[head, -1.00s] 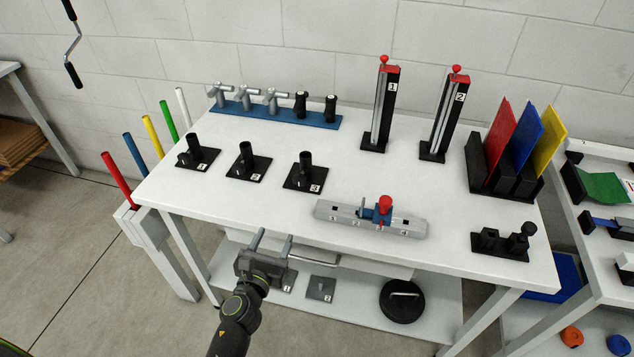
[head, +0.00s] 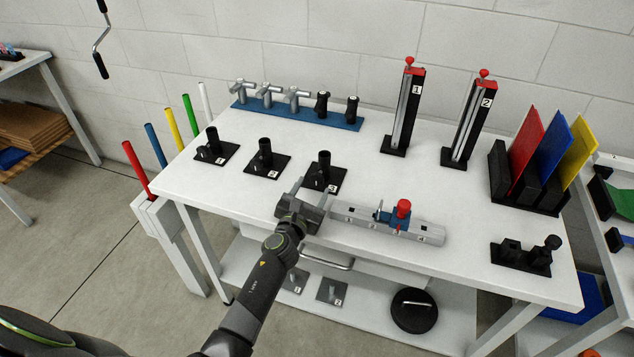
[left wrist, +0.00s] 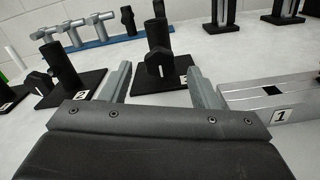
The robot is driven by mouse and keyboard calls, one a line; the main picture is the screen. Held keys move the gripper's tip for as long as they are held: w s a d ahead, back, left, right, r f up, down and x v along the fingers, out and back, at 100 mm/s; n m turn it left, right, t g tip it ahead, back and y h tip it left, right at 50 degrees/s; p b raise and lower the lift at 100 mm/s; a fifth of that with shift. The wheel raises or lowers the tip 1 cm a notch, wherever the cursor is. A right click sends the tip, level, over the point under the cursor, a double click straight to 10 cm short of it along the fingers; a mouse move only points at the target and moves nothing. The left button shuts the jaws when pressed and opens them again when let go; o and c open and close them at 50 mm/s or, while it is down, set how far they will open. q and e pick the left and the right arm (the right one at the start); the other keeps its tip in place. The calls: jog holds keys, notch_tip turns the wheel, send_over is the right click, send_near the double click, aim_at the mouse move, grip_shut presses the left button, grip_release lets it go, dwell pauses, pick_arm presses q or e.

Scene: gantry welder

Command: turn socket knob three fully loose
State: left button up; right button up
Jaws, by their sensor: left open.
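Socket three (head: 325,172) is a black upright tube on a black square plate, the rightmost of the row of sockets on the white table; its number tag is partly hidden. In the left wrist view its black knob (left wrist: 160,64) shows low on the near side of the tube (left wrist: 155,34). My left gripper (head: 313,187) is open just in front of socket three. In the left wrist view its two fingers (left wrist: 160,82) point toward the knob, one on either side in the picture; I see no contact. My right gripper is not in view.
Sockets one (head: 214,147) and two (head: 265,160) stand to the left. A grey rail (head: 428,233) with a blue, red-topped clamp (head: 400,215) lies close to the right of my gripper. A blue rack (head: 300,116) of handles is behind. Table between is clear.

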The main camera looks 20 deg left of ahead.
aim_at(316, 181)
pick_arm(q)
jog(key=w+b, duration=0.1)
jog(key=w, duration=0.2)
jog(key=shift+w+f, duration=0.1)
jog(key=shift+w, duration=0.8)
jog(key=shift+d, duration=0.1)
jog(key=c, duration=1)
jog(key=shift+o, duration=0.2)
jog(key=shift+n, duration=3.6)
